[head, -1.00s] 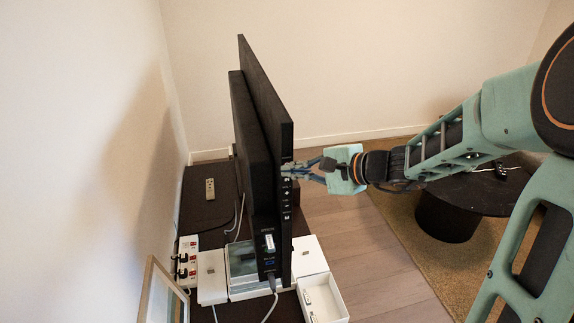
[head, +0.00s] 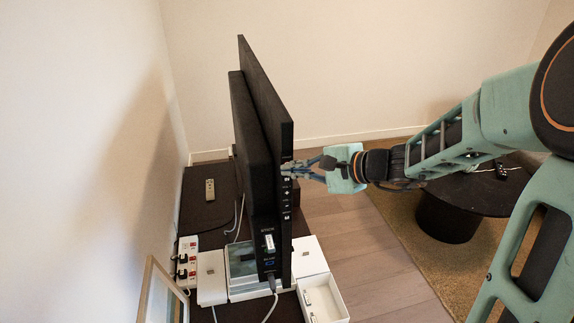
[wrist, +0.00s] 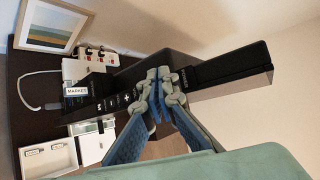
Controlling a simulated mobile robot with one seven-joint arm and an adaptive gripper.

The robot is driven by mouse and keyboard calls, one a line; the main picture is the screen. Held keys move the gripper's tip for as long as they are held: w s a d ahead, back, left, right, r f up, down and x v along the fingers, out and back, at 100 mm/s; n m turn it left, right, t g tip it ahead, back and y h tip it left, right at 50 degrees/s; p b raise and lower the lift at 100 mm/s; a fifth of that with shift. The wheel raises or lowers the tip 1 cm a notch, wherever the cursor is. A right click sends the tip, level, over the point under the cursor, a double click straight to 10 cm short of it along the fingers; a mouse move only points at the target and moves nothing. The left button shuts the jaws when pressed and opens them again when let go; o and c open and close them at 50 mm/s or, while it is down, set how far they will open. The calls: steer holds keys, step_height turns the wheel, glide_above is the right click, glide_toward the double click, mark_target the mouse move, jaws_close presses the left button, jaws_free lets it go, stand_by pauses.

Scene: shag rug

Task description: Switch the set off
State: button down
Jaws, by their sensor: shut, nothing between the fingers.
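The set is a black flat television (head: 262,150), seen edge-on in the head view, upright on a dark cabinet. A column of small buttons with white marks (head: 286,192) runs down its side edge. The buttons also show in the wrist view (wrist: 117,101). My gripper (head: 290,170) is shut and empty, its fingertips at the edge near the top of the button column. In the wrist view my gripper (wrist: 158,84) covers part of the edge and the buttons beneath it. I cannot tell whether the fingertips touch a button. Sockets and a cable (head: 272,285) are at the lower back.
A power strip with red switches (head: 187,262) and a remote (head: 210,189) lie behind the set. A picture frame (head: 160,293) leans at lower left. A dark round table (head: 452,205) stands on a rug at right.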

steer(key=shift+s+d, duration=0.15)
steer(key=shift+s, duration=0.4)
steer(key=s, duration=0.2)
steer(key=s+d+b, duration=0.1)
steer(key=s, duration=0.1)
steer(key=shift+s+d, duration=0.2)
steer(key=shift+s, duration=0.2)
steer(key=shift+f, duration=0.1)
stand_by(0.9)
